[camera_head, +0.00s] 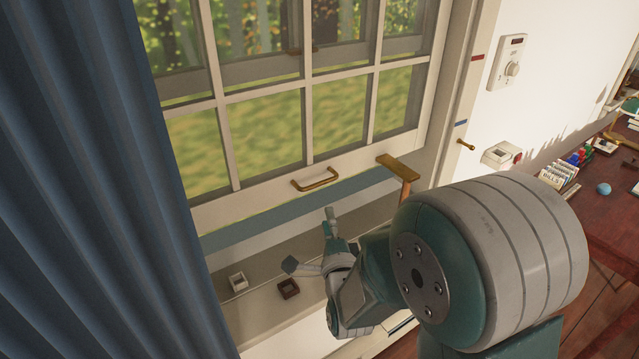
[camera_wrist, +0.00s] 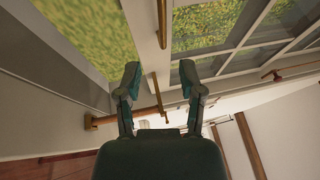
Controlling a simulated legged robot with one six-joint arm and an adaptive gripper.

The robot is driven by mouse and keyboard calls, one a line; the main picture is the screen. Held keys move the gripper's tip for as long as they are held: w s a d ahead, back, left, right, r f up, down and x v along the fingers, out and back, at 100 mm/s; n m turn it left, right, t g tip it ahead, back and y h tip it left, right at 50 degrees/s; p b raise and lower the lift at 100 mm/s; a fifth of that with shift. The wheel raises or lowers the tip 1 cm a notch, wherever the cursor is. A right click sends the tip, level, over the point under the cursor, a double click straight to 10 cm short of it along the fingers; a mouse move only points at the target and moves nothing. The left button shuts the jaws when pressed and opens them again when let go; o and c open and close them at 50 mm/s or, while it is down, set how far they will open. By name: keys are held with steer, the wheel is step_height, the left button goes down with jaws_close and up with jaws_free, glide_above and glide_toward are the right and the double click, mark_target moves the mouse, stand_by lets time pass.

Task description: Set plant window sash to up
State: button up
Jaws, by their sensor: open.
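The plant window sash (camera_head: 265,198) is a pale frame with several panes. A brass pull handle (camera_head: 317,180) is on its bottom rail. A gap shows between the rail and the sill, so the sash looks partly raised. A wooden T-shaped piece (camera_head: 398,166) stands by the rail's right end. My gripper (camera_head: 310,241) is open and empty, low in front of the sash, below the handle and apart from it. In the wrist view my gripper (camera_wrist: 160,76) has its fingers spread, with a brass bar (camera_wrist: 162,22) beyond the tips and a wooden bar between them.
A blue curtain (camera_head: 90,180) covers the left side. A small white pot (camera_head: 238,282) and a dark pot (camera_head: 289,288) stand on the sill. A brass peg (camera_head: 466,145) and red and blue marks are on the right jamb. A desk (camera_head: 610,215) stands at right.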

mark_target(320, 184)
steer(key=x, duration=1)
steer(key=shift+w+a+r, duration=0.1)
steer(key=shift+w+r, duration=0.05)
steer(key=shift+w, duration=0.2)
steer(key=shift+s, duration=0.1)
jaws_close()
